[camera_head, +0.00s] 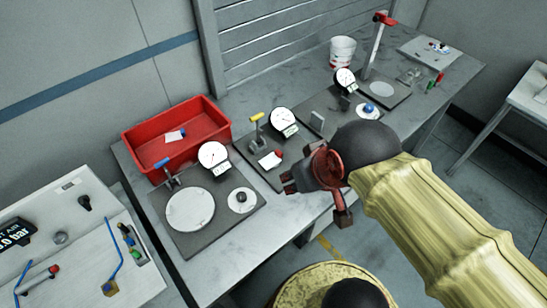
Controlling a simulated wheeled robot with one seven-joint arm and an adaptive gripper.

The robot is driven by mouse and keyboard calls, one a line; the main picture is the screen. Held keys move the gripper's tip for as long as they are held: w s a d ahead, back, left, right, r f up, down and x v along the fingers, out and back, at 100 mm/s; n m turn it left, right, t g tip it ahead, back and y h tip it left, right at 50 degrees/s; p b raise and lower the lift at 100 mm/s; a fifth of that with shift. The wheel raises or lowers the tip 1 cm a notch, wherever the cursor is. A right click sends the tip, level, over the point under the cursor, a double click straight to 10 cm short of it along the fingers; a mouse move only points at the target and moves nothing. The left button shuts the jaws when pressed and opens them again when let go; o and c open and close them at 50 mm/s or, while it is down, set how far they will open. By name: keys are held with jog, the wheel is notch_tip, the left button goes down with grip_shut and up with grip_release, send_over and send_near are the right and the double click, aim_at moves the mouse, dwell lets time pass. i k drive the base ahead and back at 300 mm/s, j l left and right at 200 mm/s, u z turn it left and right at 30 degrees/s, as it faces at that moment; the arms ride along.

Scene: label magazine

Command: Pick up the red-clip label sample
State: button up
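A small white label with a red clip at its upper right (269,161) lies on the middle dark base plate, in front of a dial gauge. Another small white label (175,136) lies in the red bin; the colour of its clip is too small to tell. My gripper (287,182) is over the front edge of the bench, just right of and below the red-clip label in the picture. It appears apart from the label. Its dark fingers point left, and their gap is not clear. The wrist hides part of the bench behind it.
The red bin (150,139) stands at the back left. Dial gauges (213,155) and lever stands (257,129) rise close around the label. A white bucket (342,51) and a red-topped post (377,45) stand farther right. A control panel (75,240) is at lower left.

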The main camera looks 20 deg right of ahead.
aim_at(268, 162)
jog(key=l+u, duration=0.15)
jog(key=l, duration=0.3)
jog(key=k+l+u, duration=0.1)
jog(key=l, duration=0.35)
jog(key=l+u, duration=0.15)
jog(key=l, duration=0.3)
jog(key=k+l+u, duration=0.15)
jog(key=l, duration=0.25)
jog(key=k+l+u, duration=0.1)
jog(key=l, duration=0.35)
